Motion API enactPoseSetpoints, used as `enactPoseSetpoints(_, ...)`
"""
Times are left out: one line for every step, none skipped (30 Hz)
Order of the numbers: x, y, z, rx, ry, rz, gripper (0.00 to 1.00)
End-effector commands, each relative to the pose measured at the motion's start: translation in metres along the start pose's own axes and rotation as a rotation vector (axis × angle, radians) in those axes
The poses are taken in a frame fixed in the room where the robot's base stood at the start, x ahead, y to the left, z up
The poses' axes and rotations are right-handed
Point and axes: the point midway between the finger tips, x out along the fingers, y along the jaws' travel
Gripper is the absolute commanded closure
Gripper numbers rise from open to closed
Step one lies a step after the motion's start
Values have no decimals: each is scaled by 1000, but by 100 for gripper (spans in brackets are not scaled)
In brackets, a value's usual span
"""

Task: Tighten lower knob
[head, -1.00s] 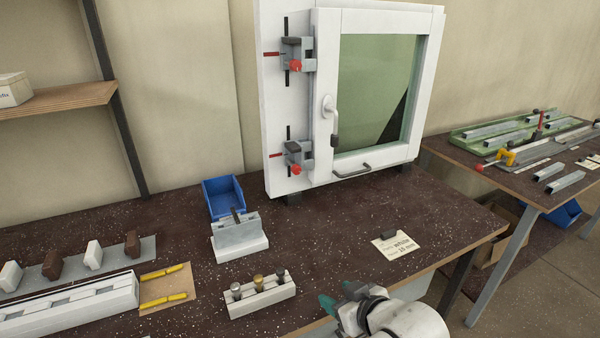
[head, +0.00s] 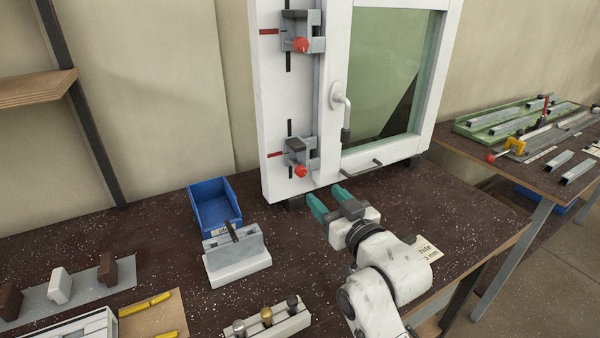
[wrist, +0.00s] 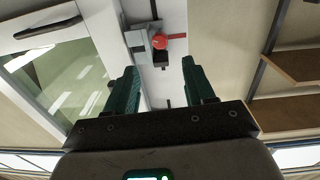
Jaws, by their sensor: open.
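The lower knob (head: 301,171) is red and sits on the lower grey clamp (head: 297,152) on the left side of the white window frame. In the wrist view the red knob (wrist: 160,41) shows beyond the fingertips, between them in the picture. My gripper (head: 329,199) has teal fingers, open and empty. It is apart from the knob, below and to the right of it in the head view. The open fingers also show in the wrist view (wrist: 158,75). The upper red knob (head: 302,45) sits on a matching clamp higher on the frame.
A black pull handle (head: 362,169) juts from the frame's bottom, and a white lever handle (head: 341,105) is above. A blue bin (head: 214,203) and a grey-white block (head: 237,260) stand left of my gripper. A card (head: 429,249) is partly hidden by my arm.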

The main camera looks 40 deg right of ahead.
Motion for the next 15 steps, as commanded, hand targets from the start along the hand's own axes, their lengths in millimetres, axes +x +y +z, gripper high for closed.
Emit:
enactPoseSetpoints(6,0,-1,2,0,0,46)
enactPoseSetpoints(10,0,-2,2,0,0,46)
enactPoseSetpoints(16,0,-2,2,0,0,46)
enactPoseSetpoints(21,0,-2,2,0,0,46)
enactPoseSetpoints(26,0,-2,1,0,0,46)
enactPoseSetpoints(34,0,-2,2,0,1,46)
enactPoseSetpoints(39,0,-2,2,0,1,46)
enactPoseSetpoints(45,0,-2,2,1,1,46)
enactPoseSetpoints(52,0,-2,1,0,1,46)
enactPoseSetpoints(58,0,-2,2,0,1,46)
enactPoseSetpoints(63,0,-2,2,-1,1,46)
enactPoseSetpoints(70,0,-1,2,-1,1,46)
enactPoseSetpoints(74,0,-1,2,-1,1,46)
enactPoseSetpoints(79,0,-1,1,-2,1,46)
enactPoseSetpoints(84,0,-1,1,-2,1,46)
